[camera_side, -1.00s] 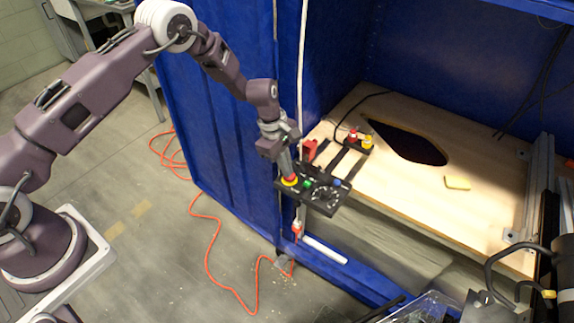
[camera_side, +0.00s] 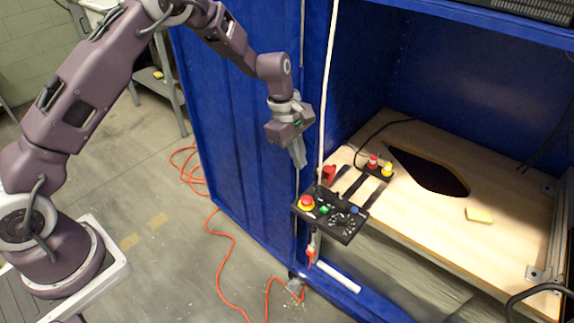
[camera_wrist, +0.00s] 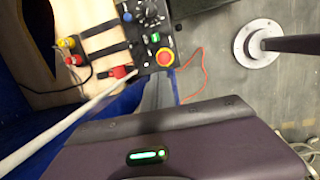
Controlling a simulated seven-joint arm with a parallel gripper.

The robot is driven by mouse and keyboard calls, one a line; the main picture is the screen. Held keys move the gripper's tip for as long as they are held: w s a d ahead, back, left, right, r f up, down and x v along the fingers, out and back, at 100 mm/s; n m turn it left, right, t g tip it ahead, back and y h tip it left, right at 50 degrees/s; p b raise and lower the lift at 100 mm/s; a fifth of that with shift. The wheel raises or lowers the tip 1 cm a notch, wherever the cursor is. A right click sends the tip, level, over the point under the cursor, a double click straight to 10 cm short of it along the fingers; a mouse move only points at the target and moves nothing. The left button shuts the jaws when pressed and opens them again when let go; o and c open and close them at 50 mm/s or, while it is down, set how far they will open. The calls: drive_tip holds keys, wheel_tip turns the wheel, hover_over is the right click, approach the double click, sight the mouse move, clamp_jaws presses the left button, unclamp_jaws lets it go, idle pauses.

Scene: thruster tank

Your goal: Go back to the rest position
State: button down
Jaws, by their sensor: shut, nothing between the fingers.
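My gripper (camera_side: 299,155) is shut and empty. In the side view it hangs in the air above and slightly left of the black control panel (camera_side: 341,229), apart from it. The panel carries a red emergency button on a yellow base (camera_side: 306,203), a green button (camera_side: 323,210), a dial and a blue button. In the wrist view the panel (camera_wrist: 139,35) shows at the top, with the red button (camera_wrist: 165,58) at its lower right. The fingertips do not show clearly in the wrist view.
A blue cabinet (camera_side: 235,130) stands beside my arm, with a thin white pole (camera_side: 327,100) at its front edge. The wooden shelf (camera_side: 430,235) holds a dark cutout, a small yellow block (camera_side: 479,215) and red and yellow knobs. An orange cable (camera_side: 228,262) lies on the floor.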

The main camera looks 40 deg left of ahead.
drive_tip(key=s+a+r+m+t, duration=0.1)
drive_tip(key=s+r+m, duration=0.3)
drive_tip(key=s+r, duration=0.5)
drive_tip(key=s+r+m+t, duration=0.1)
drive_tip(key=s+r+m, duration=0.35)
drive_tip(key=r, duration=0.85)
drive_tip(key=s+a+r+m+t+y, duration=0.1)
drive_tip(key=s+m, duration=0.3)
drive_tip(key=s, duration=0.6)
drive_tip(key=s+a+r+m+t+y, duration=0.1)
drive_tip(key=s+m, duration=0.4)
drive_tip(key=s, duration=0.6)
drive_tip(key=shift+s+a, duration=0.25)
drive_tip(key=shift+a, duration=0.25)
drive_tip(key=c, duration=2.1)
unclamp_jaws()
drive_tip(key=shift+r, duration=0.1)
